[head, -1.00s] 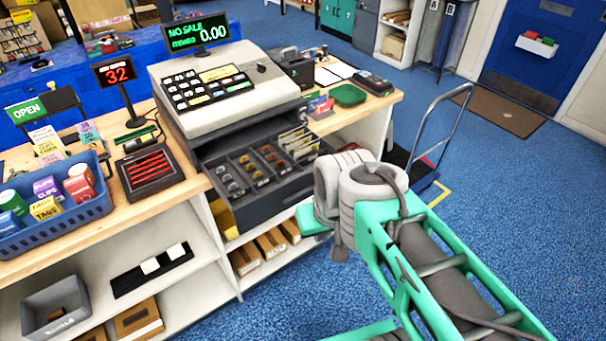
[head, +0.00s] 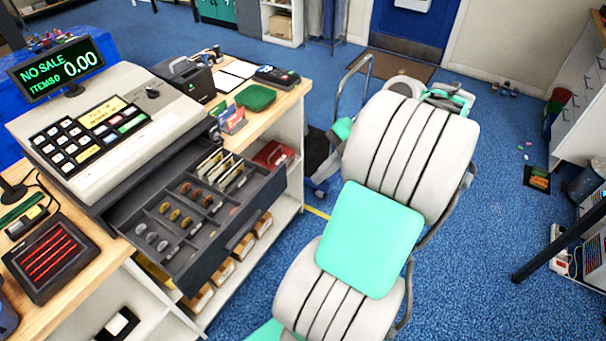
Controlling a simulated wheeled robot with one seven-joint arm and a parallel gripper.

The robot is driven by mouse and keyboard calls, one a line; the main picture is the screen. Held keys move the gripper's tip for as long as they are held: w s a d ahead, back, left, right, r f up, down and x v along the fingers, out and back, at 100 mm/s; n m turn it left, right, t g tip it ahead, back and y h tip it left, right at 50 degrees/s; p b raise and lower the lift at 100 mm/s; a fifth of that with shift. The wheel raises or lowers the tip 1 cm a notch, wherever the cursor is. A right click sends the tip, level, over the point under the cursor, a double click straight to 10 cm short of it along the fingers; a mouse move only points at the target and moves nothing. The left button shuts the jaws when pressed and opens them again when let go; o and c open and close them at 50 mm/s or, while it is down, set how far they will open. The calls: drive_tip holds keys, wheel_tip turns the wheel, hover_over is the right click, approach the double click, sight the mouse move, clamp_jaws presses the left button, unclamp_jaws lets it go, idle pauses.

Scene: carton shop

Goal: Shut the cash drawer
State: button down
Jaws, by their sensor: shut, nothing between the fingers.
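The cash drawer (head: 238,242) stands open under the cash register (head: 105,125). It juts out past the counter's front edge over the shelves. Its dark tray shows coins in small compartments at the left and upright notes in slots toward the right. The register's green display reads NO SALE and 0.00. My arm rises to the right of the drawer, with its thick grey joints and a teal plate between them. It shows apart from the drawer front in the picture. I cannot make out my gripper's fingers; the arm's large joint hides what lies behind it.
A card reader (head: 276,77), a green pad (head: 256,98) and a card holder (head: 231,118) sit on the counter right of the register. A hand trolley (head: 352,75) stands behind my arm. Blue floor is open to the right, up to a dark table leg (head: 560,243).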

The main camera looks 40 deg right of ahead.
approach(274, 199)
wheel_tip(274, 199, down, 3)
drive_tip(key=s, duration=0.3)
drive_tip(key=shift+w+a+f, duration=0.15)
drive_tip(key=shift+w+a, duration=0.25)
drive_tip(key=shift+w, duration=0.35)
drive_tip(key=shift+w+a+f, duration=0.1)
drive_tip(key=shift+w+a, duration=0.3)
drive_tip(key=shift+w, duration=0.3)
drive_tip(key=shift+w+a+f, duration=0.15)
drive_tip(key=shift+w+a, duration=0.25)
drive_tip(key=shift+w, duration=0.35)
